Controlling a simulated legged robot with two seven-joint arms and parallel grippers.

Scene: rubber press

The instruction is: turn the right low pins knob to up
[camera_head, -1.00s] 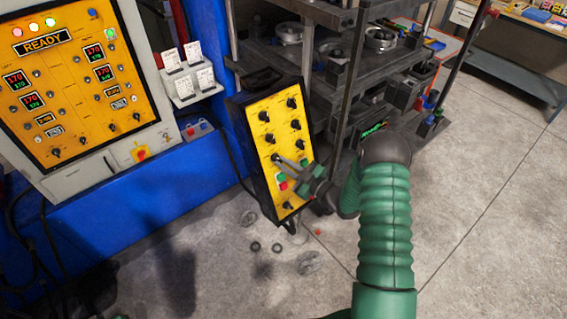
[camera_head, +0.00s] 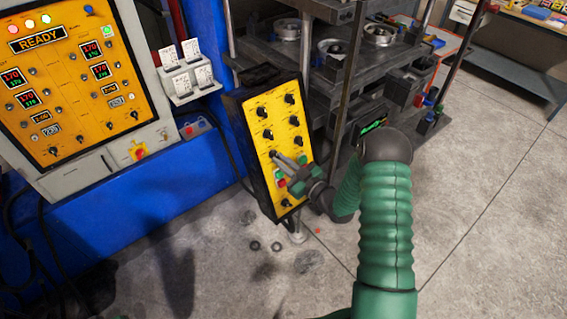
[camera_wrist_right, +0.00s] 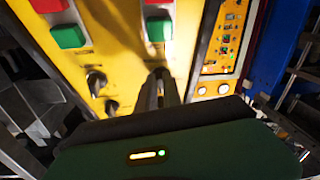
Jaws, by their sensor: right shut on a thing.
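The yellow control box (camera_head: 279,112) stands upright on a post and carries several black knobs in two columns, with green and red buttons below. My right gripper (camera_head: 273,155) reaches in from the right and is shut on a knob in the left column, just above the buttons. The fingers hide most of that knob, so I cannot tell its pointer direction. The labels are too small to read. In the right wrist view the closed fingers (camera_wrist_right: 160,85) meet the yellow panel (camera_wrist_right: 125,50) beside another black knob (camera_wrist_right: 96,82). My left gripper is out of view.
The press panel (camera_head: 75,85), lit READY, stands at left on a blue frame (camera_head: 110,190). A dark shelf rack (camera_head: 345,60) with metal parts stands close behind and right of the box. The floor (camera_head: 480,230) at right is clear.

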